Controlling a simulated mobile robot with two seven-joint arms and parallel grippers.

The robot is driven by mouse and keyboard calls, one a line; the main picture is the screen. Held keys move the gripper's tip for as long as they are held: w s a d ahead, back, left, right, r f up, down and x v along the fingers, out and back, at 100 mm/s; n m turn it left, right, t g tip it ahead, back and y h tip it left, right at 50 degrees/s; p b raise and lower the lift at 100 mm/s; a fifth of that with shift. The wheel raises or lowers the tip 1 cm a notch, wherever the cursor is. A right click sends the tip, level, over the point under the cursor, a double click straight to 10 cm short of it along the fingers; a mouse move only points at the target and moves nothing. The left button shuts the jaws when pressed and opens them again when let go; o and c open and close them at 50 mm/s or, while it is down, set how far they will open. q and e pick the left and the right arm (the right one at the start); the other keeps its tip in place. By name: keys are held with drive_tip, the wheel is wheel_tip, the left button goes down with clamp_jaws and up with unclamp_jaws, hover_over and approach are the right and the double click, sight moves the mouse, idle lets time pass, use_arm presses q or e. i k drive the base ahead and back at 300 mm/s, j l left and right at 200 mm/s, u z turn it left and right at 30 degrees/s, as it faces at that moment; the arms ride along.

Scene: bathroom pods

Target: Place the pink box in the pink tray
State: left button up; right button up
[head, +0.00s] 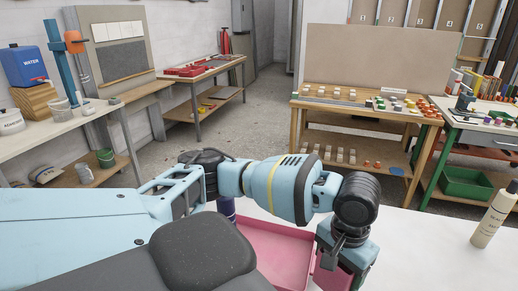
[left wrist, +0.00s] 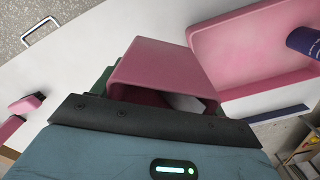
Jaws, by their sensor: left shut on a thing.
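The pink box (left wrist: 165,65) is an open-sided box held at my left gripper (left wrist: 150,112) in the left wrist view. In the head view, the left gripper (head: 345,262) points down over the white table's front. Part of the box (head: 328,280) shows below it, beside the tray's right edge. My left gripper is shut on the box; the fingertips are mostly hidden. The pink tray (head: 288,262) lies on the table left of the gripper, partly hidden by my arm. It also shows in the left wrist view (left wrist: 240,62), beyond the box. My right gripper is not in view.
A dark blue cylinder (left wrist: 305,42) is at the tray, also partly seen behind my arm (head: 226,208). A cream bottle (head: 493,218) stands at the table's right. Small pink and black objects (left wrist: 25,106) lie at the left wrist view's left.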

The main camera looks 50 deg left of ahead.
sight(278, 261)
drive_tip(key=i+l, duration=0.1)
drive_tip(key=l, duration=0.5)
drive_tip(key=i+l, duration=0.1)
drive_tip(key=l, duration=0.5)
drive_tip(key=i+j+u, duration=0.1)
drive_tip(key=u, duration=1.2)
drive_tip(key=i, duration=0.4)
